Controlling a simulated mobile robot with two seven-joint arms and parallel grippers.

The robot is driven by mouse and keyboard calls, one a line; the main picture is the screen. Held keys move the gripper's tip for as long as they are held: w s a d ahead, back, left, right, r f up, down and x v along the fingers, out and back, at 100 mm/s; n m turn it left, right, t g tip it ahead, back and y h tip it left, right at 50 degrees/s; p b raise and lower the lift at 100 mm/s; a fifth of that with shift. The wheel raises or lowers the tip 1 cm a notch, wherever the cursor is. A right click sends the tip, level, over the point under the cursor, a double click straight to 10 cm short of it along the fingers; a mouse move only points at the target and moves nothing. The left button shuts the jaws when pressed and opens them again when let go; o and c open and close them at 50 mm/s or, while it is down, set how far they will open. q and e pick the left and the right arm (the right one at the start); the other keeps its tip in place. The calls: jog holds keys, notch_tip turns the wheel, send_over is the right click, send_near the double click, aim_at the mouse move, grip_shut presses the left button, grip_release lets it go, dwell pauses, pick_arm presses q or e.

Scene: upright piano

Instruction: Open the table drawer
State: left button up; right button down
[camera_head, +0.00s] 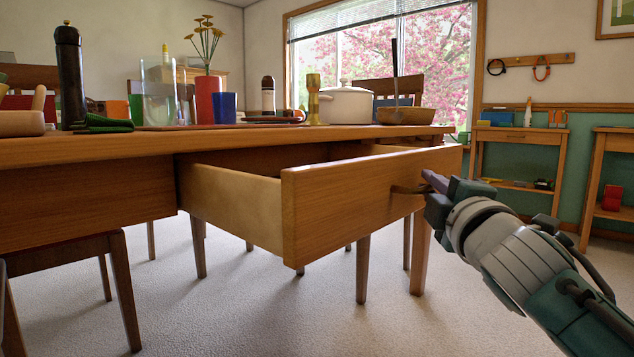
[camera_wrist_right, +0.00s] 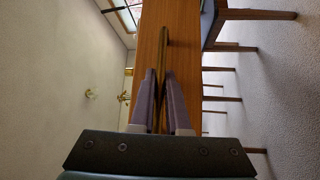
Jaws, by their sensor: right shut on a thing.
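The table drawer (camera_head: 365,192) is pulled well out from the wooden table (camera_head: 85,150), and its left side wall and open top show in the head view. The drawer handle (camera_head: 402,190) is a short bar on the right part of the drawer front. My right gripper (camera_head: 428,184) is at the handle, coming from the right. In the right wrist view the gripper's two fingers (camera_wrist_right: 165,100) are closed around the handle (camera_wrist_right: 163,50), with the drawer front (camera_wrist_right: 182,35) behind. The drawer's inside is mostly hidden by its front. My left gripper is not in view.
The tabletop holds a pepper mill (camera_head: 69,75), a red vase (camera_head: 208,98), a blue cup (camera_head: 224,107), a white pot (camera_head: 345,104) and a wooden bowl (camera_head: 406,115). Chairs stand around the table. Carpeted floor (camera_head: 235,310) in front of the drawer is clear. Shelves stand at the right wall.

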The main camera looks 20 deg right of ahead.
jog(key=c, duration=0.9)
grip_release()
jog(key=p+v, duration=0.2)
jog(key=v, duration=0.8)
